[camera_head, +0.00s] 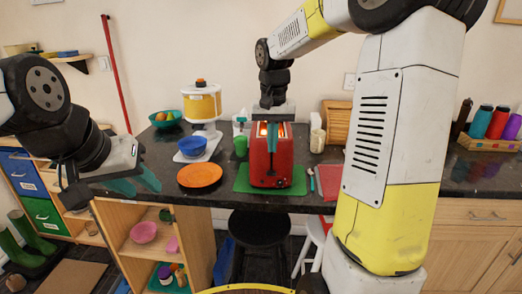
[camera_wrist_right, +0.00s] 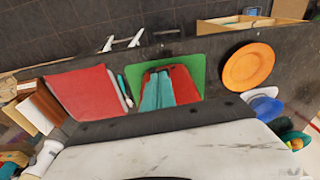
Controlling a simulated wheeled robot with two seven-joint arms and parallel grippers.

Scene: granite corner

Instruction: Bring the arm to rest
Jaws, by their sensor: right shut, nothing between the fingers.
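My right gripper (camera_head: 272,150) points down with its teal fingers shut and empty, in front of the red toaster (camera_head: 285,160) in the head view. In the right wrist view its fingertips (camera_wrist_right: 157,90) overlap the toaster (camera_wrist_right: 184,84); I cannot tell whether they touch it. The right arm arches up from the right side of the head view. My left gripper (camera_head: 142,182) is at the left, by the counter's front edge, with its teal fingers apart and nothing seen between them.
The toaster stands on a green mat (camera_head: 242,184) on the dark counter. An orange plate (camera_head: 200,175), blue bowl (camera_head: 192,146) and yellow-white dispenser (camera_head: 203,103) stand left of it. A red cloth (camera_head: 329,181) and a jar (camera_head: 317,140) are on the right. A black stool (camera_head: 258,230) is below.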

